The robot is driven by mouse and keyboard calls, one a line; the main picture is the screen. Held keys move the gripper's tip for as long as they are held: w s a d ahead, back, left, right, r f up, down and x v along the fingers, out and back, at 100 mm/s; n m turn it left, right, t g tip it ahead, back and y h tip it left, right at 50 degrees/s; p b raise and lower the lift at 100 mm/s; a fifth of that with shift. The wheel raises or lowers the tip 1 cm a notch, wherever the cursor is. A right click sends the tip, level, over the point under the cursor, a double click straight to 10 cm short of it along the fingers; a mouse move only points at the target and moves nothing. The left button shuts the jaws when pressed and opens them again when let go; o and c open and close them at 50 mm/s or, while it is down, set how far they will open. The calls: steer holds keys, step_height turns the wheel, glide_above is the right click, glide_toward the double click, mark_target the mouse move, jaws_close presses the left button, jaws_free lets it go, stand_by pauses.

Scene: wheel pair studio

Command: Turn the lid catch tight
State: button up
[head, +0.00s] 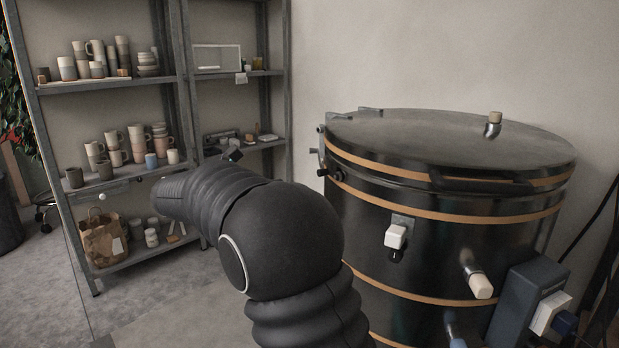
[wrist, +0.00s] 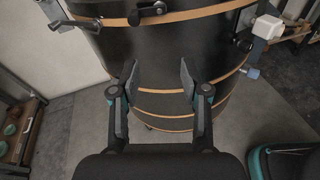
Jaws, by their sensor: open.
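The kiln (head: 440,245) is a large black drum with copper-coloured bands, and its round lid (head: 440,135) is down. In the wrist view, a dark lever-like fitting with a round end (wrist: 85,24), possibly the lid catch, is at the kiln's upper left. I cannot tell how tight it is. A dark bar handle (wrist: 150,12) is at the top middle. My gripper (wrist: 157,78) is open and empty, its fingers spread in front of the kiln wall (wrist: 150,50), below these fittings. In the head view my arm hides the gripper.
A metal shelf (head: 110,84) with cups and pots stands at the left. Pale-ended fittings (head: 396,237) (head: 481,286) stick out from the kiln wall. A dark control box (head: 525,300) is at the lower right.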

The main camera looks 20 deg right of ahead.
steer(key=w+a+n+h, duration=0.1)
steer(key=w+a+h, duration=0.1)
steer(key=w, duration=0.2)
steer(key=w+d, duration=0.1)
steer(key=d, duration=1.2)
steer(key=shift+d+r+b, duration=0.15)
steer(key=shift+b, duration=0.2)
jaws_close()
